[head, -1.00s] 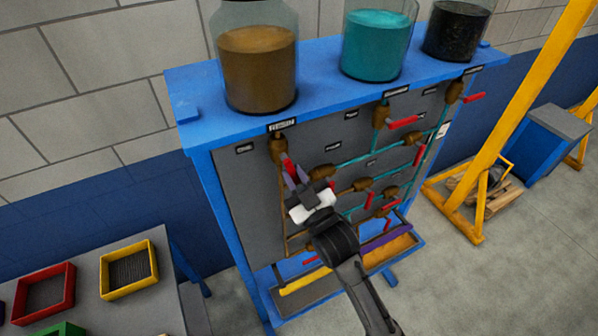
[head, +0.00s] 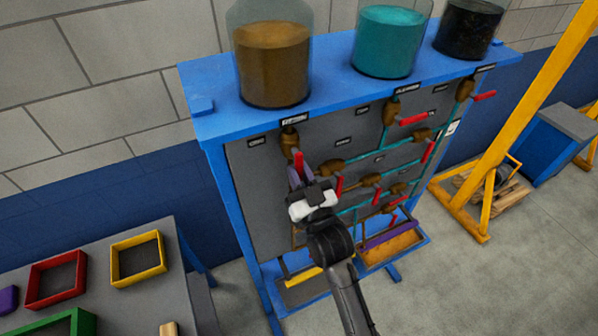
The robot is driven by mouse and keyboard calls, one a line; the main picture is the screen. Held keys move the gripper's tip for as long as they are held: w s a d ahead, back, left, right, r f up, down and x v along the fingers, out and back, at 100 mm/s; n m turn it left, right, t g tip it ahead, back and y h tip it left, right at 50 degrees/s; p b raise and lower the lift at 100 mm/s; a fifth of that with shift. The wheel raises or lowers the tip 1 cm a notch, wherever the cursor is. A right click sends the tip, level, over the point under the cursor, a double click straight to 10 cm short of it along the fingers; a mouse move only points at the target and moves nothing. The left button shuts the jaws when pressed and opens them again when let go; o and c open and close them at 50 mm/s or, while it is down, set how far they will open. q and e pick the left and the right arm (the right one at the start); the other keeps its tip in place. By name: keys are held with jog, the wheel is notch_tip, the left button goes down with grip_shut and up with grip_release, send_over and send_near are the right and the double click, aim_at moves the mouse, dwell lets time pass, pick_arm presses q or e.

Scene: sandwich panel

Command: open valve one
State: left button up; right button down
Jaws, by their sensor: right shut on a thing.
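A grey panel (head: 248,185) in a blue frame carries several brown valves with red handles. The upper-left valve (head: 290,143) sits under the jar of brown liquid, and its red handle (head: 299,163) hangs down from it. My right gripper (head: 297,180) reaches up from below and is shut on this red handle. The fingers and the white gripper body hide the handle's lower end and part of the pipe below. The labels are too small to read, so I cannot tell a valve number. My left gripper is not in view.
Jars of brown (head: 272,65), teal (head: 392,42) and black (head: 468,28) contents stand on the blue top shelf. Another red-handled valve (head: 335,168) is just right of my gripper. A grey table (head: 95,270) with coloured trays stands left. A yellow frame (head: 520,120) stands right.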

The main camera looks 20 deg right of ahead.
jog(key=c, duration=1.1)
grip_release()
jog(key=b+v, duration=0.3)
jog(key=v, duration=1)
jog(key=shift+s+f, duration=0.25)
jog(key=shift+s, duration=0.1)
jog(key=shift+f, duration=0.1)
